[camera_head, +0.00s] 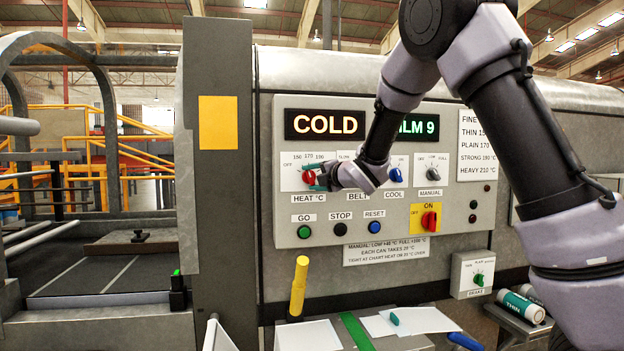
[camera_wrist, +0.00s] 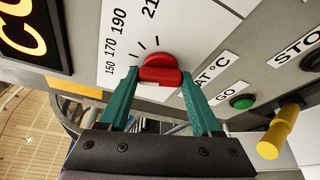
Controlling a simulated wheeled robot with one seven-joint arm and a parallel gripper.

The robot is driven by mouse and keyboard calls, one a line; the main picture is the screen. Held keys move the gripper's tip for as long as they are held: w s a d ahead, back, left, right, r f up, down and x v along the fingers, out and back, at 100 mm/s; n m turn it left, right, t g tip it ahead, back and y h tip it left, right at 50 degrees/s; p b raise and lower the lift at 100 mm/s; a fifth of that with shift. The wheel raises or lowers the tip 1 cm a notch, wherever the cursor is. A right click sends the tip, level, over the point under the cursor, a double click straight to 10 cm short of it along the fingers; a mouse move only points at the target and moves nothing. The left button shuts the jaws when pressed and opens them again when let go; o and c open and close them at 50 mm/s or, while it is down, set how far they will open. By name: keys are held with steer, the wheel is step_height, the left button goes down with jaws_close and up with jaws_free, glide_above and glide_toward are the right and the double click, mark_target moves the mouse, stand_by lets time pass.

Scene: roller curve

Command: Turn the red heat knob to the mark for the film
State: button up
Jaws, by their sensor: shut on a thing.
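The red heat knob (camera_head: 309,177) sits on the panel above the HEAT °C label, on a white dial. In the wrist view the red knob (camera_wrist: 160,70) lies between the green fingertips of my gripper (camera_wrist: 160,82), which is shut on it. My gripper (camera_head: 320,180) reaches the knob from the right in the head view. The dial (camera_wrist: 122,30) shows 150, 170, 190 and part of 210. I cannot tell which mark the knob points to. The display (camera_head: 418,127) reads "LM 9", partly hidden by my arm. A chart (camera_head: 484,145) lists THIN 150, PLAIN 170, STRONG 190, HEAVY 210.
The left display (camera_head: 325,124) reads COLD. Green GO (camera_head: 304,232), black STOP (camera_head: 340,229) and blue RESET (camera_head: 374,227) buttons sit below the knobs. A red ON/OFF switch (camera_head: 429,221) is to their right. A yellow handle (camera_head: 299,287) stands below. A green roll (camera_head: 521,307) is marked THIN.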

steer(key=m+t+y, duration=0.1)
steer(key=m, duration=0.4)
steer(key=shift+d+f, duration=0.1)
steer(key=shift+f, duration=0.05)
steer(key=shift+m+t+y, duration=0.4)
steer(key=shift+m+t, duration=0.7)
steer(key=shift+m, duration=1)
steer(key=o, duration=1.4)
steer(key=v, duration=1)
steer(key=shift+s+d+f, duration=0.1)
steer(key=shift+s+d, duration=0.05)
steer(key=shift+s, duration=0.15)
